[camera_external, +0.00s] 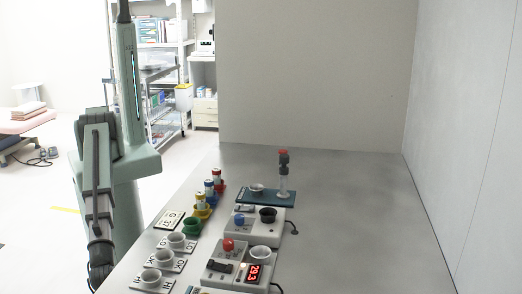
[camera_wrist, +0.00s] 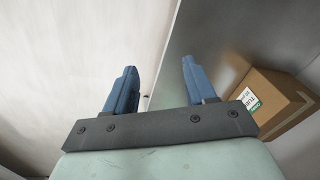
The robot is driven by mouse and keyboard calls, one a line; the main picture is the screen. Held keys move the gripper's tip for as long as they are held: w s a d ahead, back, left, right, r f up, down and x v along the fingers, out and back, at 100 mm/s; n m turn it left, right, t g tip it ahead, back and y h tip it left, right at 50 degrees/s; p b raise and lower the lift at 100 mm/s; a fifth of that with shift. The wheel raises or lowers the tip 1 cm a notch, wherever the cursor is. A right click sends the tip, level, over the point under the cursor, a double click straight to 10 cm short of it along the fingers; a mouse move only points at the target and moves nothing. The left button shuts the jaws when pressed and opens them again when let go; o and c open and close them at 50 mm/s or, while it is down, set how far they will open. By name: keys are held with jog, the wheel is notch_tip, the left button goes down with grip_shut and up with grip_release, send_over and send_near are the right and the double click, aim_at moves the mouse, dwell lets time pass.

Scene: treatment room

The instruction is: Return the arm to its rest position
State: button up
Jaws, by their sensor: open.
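My gripper (camera_wrist: 157,78) shows in the wrist view with its two blue fingers spread apart and nothing between them. It is over the edge of the grey table (camera_wrist: 185,50), with pale floor to the left. In the external view my arm is folded at the left, beside the left edge of the grey table (camera_external: 350,215). The gripper itself cannot be made out in the external view.
A cardboard box (camera_wrist: 275,100) is right of my gripper. On the table stand devices with a red display (camera_external: 255,273), a blue stand (camera_external: 265,196) holding a red-capped tube, small coloured cups (camera_external: 192,226) and labelled white cups (camera_external: 151,276). The table's right side is clear.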

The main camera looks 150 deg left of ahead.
jog(key=s+a+f+n+g, duration=0.1)
jog(key=s+a+f+g, duration=0.1)
jog(key=s, duration=1)
jog(key=s+a+f+n+g, duration=0.1)
jog(key=s+a+f+g, duration=0.2)
jog(key=s+a, duration=0.4)
jog(key=s+a+f+n+g, duration=0.2)
jog(key=s+a+f+g, duration=0.1)
jog(key=s, duration=1.5)
notch_tip(320, 180, down, 2)
jog(key=shift+s+a+f+h, duration=0.15)
jog(key=shift+a+h, duration=0.25)
jog(key=shift+a, duration=0.3)
